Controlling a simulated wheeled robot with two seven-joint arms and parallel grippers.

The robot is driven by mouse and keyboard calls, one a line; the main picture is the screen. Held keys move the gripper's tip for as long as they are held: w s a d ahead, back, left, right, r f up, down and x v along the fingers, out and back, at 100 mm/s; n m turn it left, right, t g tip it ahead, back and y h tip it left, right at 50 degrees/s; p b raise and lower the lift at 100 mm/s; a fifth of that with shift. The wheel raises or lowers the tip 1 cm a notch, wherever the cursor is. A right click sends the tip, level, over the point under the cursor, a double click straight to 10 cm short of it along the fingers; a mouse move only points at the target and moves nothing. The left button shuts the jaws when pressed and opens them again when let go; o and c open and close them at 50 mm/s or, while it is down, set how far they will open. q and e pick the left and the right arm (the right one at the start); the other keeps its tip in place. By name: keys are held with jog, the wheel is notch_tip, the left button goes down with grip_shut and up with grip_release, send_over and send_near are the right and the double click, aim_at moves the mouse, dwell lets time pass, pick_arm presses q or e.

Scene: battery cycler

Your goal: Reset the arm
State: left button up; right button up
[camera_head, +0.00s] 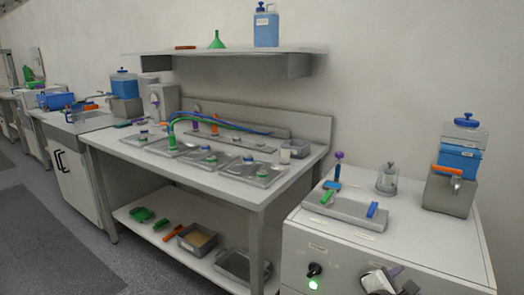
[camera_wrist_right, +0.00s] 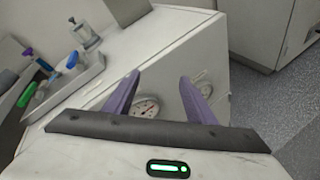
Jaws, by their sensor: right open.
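My right gripper (camera_head: 392,274) shows at the bottom edge of the head view, in front of the white cabinet's front face. In the right wrist view its two purple fingers (camera_wrist_right: 166,98) are spread apart with nothing between them. A round gauge (camera_wrist_right: 146,108) on the cabinet front shows behind the fingers. My left gripper does not show in either view.
A workbench (camera_head: 215,184) with several metal plates stands to the left, under a wall shelf (camera_head: 225,54). Open floor (camera_wrist_right: 258,100) lies beside the cabinet.

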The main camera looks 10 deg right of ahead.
jog(key=s+a+f+m+t+y, duration=0.1)
jog(key=s+a+f+m+y, duration=0.2)
jog(key=s+a+f+y, duration=0.45)
jog(key=s+a+f+m+y, duration=0.2)
jog(key=s+a+f+m, duration=0.25)
jog(key=a+f, duration=0.4)
jog(key=s+a+f+m+y, duration=0.2)
jog(key=s+a+m, duration=0.2)
jog(key=s, duration=0.3)
jog(key=s+a+f+m+y, duration=0.1)
jog(key=s+a+m+y, duration=0.1)
jog(key=s+a+m, duration=0.2)
jog(key=s+a, duration=0.1)
jog(key=s, duration=0.2)
jog(key=shift+s+a+f+y, duration=0.25)
jog(key=shift+a+f+y, duration=0.05)
jog(key=shift+f+y, duration=0.05)
